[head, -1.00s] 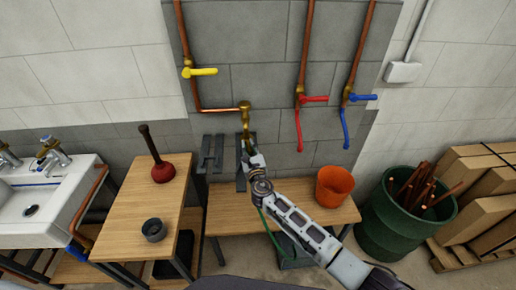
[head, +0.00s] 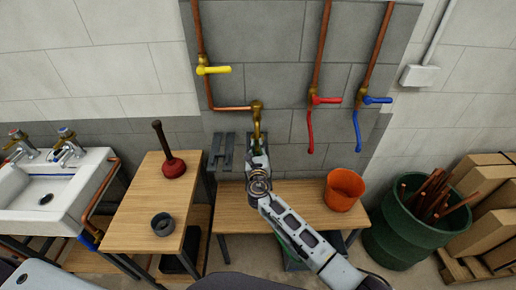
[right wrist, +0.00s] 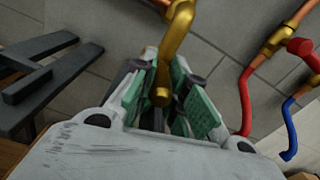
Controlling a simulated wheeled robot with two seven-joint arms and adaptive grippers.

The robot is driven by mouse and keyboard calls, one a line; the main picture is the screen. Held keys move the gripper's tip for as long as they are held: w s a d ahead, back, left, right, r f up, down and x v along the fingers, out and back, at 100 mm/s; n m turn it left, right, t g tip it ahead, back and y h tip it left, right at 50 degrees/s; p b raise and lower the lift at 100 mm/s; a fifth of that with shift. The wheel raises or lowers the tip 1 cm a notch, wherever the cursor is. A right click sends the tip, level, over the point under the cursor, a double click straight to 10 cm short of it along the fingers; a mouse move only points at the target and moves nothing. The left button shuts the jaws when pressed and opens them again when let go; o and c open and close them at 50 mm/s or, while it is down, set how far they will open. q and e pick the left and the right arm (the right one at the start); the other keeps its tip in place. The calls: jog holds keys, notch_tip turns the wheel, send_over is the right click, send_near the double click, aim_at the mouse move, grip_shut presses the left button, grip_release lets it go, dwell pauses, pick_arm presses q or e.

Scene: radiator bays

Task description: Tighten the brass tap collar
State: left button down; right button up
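The brass tap (head: 257,112) is at the end of a copper pipe on the grey block wall, its body pointing down. It also shows large in the right wrist view (right wrist: 176,35), with its rounded lower end between my fingers. I cannot make out the collar as a separate part. My right gripper (head: 257,147) is just below the tap in the head view. In the right wrist view the right gripper (right wrist: 163,85) has green-padded fingers on both sides of the brass end. Whether the pads touch it is unclear. My left gripper is out of view.
A yellow lever (head: 215,69), a red lever (head: 325,100) and a blue lever (head: 377,100) sit on nearby pipes. Dark brackets (head: 222,150) are left of the tap. An orange bucket (head: 343,190) stands on the bench (head: 230,200); a plunger (head: 173,168) is left.

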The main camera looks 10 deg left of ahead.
jog(key=o, duration=0.5)
jog(key=shift+a+r, duration=0.1)
jog(key=shift+r, duration=0.05)
jog(key=shift+v, duration=6.05)
